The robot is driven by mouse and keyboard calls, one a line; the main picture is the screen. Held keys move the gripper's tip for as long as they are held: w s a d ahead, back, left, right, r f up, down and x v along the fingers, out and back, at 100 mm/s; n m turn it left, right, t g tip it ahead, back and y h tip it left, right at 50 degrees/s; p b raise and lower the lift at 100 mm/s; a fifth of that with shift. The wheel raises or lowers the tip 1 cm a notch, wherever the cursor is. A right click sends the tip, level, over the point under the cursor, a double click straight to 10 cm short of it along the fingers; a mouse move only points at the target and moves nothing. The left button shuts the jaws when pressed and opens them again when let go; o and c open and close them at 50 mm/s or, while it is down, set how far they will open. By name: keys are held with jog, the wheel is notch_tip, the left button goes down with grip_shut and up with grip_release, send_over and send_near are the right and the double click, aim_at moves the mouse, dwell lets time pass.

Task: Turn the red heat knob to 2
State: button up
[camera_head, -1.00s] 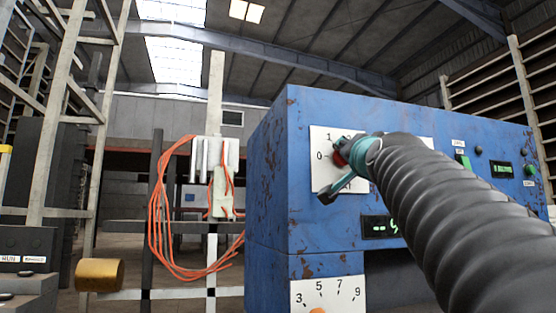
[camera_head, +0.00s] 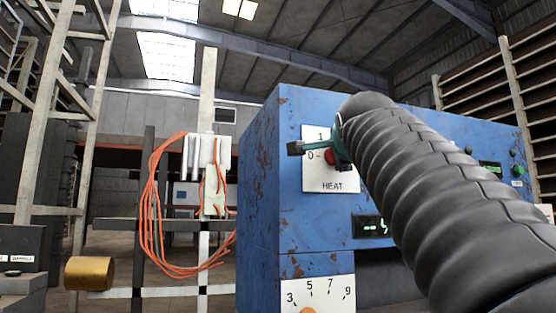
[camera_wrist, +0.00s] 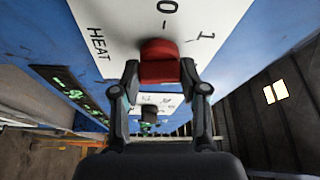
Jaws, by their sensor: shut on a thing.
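The red heat knob (camera_head: 329,157) sits on a white dial plate (camera_head: 345,185) marked HEAT, on the front of a blue rusty machine. The marks 0, at the left, and 1, at the top, show; the mark 2 is hidden behind my arm. In the wrist view the red knob (camera_wrist: 160,65) lies between the two fingers of my gripper (camera_wrist: 160,74), one on each side, and they are shut on it. In the head view my gripper (camera_head: 322,148) is seen partly, with one teal finger pointing left. The knob's pointer cannot be made out.
A second white dial (camera_head: 318,291) with numbers 3 to 9 and an orange knob is lower on the machine. A dark display (camera_head: 371,227) with green digits is below the heat dial. Orange cables (camera_head: 155,210) hang at the left, clear of the machine.

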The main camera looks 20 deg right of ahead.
jog(key=shift+r+m+g+y, duration=0.1)
jog(key=shift+m+g+y, duration=0.4)
jog(key=shift+m, duration=1.15)
jog(key=shift+r+m+g+y, duration=0.15)
jog(key=shift+m+g, duration=0.55)
jog(key=shift+m, duration=0.95)
jog(key=shift+f, duration=0.1)
jog(key=o, duration=1.1)
jog(key=shift+o, duration=0.2)
jog(key=v, duration=1.2)
jog(key=shift+d, duration=0.1)
